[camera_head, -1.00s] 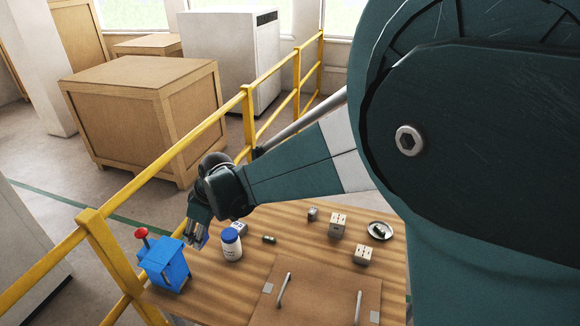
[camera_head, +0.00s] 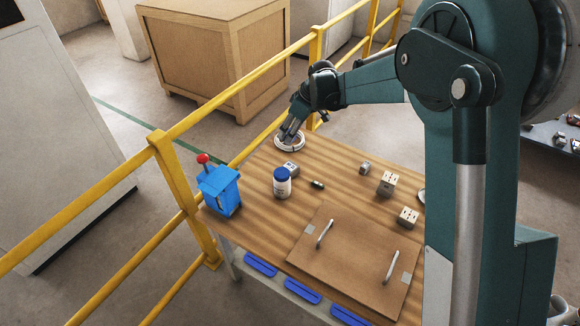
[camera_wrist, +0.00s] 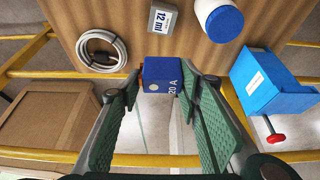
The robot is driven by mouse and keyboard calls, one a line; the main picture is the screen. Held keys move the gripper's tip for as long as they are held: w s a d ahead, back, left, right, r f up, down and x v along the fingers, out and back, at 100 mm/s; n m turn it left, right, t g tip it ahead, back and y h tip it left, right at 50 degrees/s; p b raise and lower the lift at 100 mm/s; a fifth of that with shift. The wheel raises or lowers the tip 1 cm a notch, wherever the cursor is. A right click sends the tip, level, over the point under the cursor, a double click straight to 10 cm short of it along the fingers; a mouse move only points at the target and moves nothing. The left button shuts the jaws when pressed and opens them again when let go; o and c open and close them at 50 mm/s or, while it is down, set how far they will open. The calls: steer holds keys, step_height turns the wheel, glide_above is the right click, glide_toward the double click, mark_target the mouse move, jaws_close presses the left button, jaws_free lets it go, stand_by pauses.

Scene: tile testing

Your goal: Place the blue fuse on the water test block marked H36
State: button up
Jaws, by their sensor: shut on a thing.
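My gripper (camera_wrist: 160,88) is shut on the blue fuse (camera_wrist: 161,72), a small blue block marked "20 A", held between its green-padded fingertips in the wrist view. In the head view my gripper (camera_head: 288,135) is over the far left edge of the table, by a white cable coil; the fuse cannot be made out there. A grey block marked "12 ml" (camera_wrist: 163,17) lies beyond the fuse, apart from it. Small pale blocks stand on the right of the table: one small (camera_head: 365,168), one larger (camera_head: 387,183), one nearer (camera_head: 408,216). No H36 marking is readable.
A white bottle with a blue lid (camera_head: 282,183) stands beside the grey block (camera_head: 291,167). A blue box with a red knob (camera_head: 219,190) stands at the left edge. A hatch panel with handles (camera_head: 350,255) covers the front. A yellow railing (camera_head: 235,98) runs behind.

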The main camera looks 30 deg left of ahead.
steer(key=shift+s+f, duration=0.15)
steer(key=shift+f, duration=2.1)
steer(key=shift+f, duration=0.15)
steer(key=b, duration=0.1)
glide_toward(286, 165)
steer(key=shift+a+f, duration=0.2)
steer(key=shift+a, duration=0.25)
steer(key=shift+a+f, duration=0.2)
steer(key=shift+a, duration=0.25)
steer(key=shift+f+b, duration=0.45)
steer(key=shift+f, duration=1.45)
steer(key=shift+f, duration=0.15)
steer(key=o, duration=0.9)
steer(key=shift+r, duration=0.2)
